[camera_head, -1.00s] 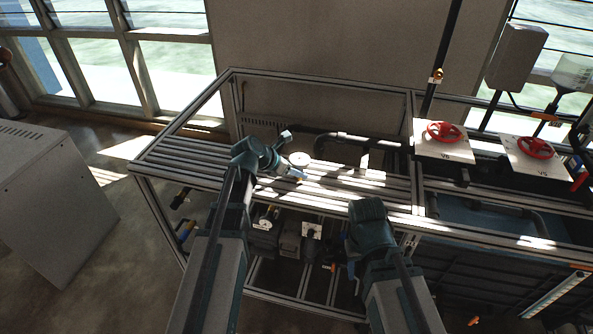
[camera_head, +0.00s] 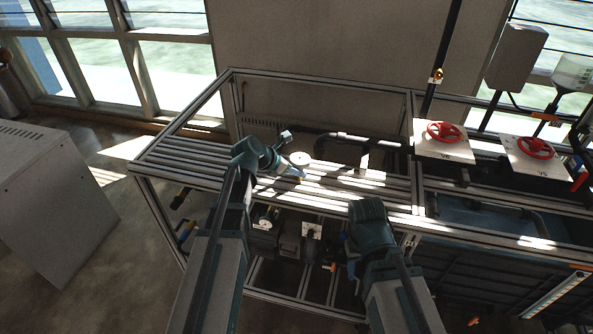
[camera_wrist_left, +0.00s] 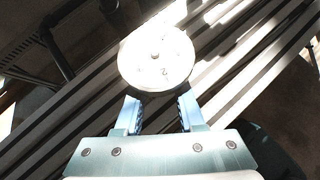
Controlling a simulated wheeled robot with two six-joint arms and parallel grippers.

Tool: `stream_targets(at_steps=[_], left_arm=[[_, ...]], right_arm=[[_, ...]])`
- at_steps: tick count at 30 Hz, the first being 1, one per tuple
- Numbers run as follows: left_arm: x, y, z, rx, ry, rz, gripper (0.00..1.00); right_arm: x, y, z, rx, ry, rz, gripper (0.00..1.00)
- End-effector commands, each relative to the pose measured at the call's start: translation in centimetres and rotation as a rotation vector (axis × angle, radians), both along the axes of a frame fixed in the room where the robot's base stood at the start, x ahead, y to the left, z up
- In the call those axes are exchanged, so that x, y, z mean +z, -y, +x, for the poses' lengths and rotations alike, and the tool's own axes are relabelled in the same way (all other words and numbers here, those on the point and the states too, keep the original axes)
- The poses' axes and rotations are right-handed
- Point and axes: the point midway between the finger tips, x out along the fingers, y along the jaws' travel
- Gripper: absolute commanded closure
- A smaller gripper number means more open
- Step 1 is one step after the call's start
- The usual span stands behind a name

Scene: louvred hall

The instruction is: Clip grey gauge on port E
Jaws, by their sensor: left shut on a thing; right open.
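A round gauge with a pale dial (camera_head: 300,158) is held over the slatted frame top. It also shows large in the left wrist view (camera_wrist_left: 155,62), its face turned to the camera. My left gripper (camera_wrist_left: 158,112) is shut on the gauge's lower part, which the dial hides; in the head view the gripper (camera_head: 297,172) is just below the dial. My right gripper (camera_head: 352,268) is open, low in front of the frame, its fingers mostly hidden by my arm. I cannot read any port label, so I cannot tell which is port E.
The metal frame bench (camera_head: 180,165) has a slatted top with bright sun stripes. Below it are a white plate (camera_head: 311,230) and a small dial (camera_head: 265,223). Red valve wheels (camera_head: 445,132) stand at right. A grey cabinet (camera_head: 50,190) stands at left.

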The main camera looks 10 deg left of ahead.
Motion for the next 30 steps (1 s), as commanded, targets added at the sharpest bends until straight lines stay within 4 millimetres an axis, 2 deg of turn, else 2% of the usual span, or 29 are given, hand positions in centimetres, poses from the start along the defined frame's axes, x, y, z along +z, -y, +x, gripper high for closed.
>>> stream_targets(at_steps=[30], left_arm=[[0.69, 0.0, 0.0, 0.0, 0.0, 0.0, 1.0]], right_arm=[[0.69, 0.0, 0.0, 0.0, 0.0, 0.0, 0.5]])
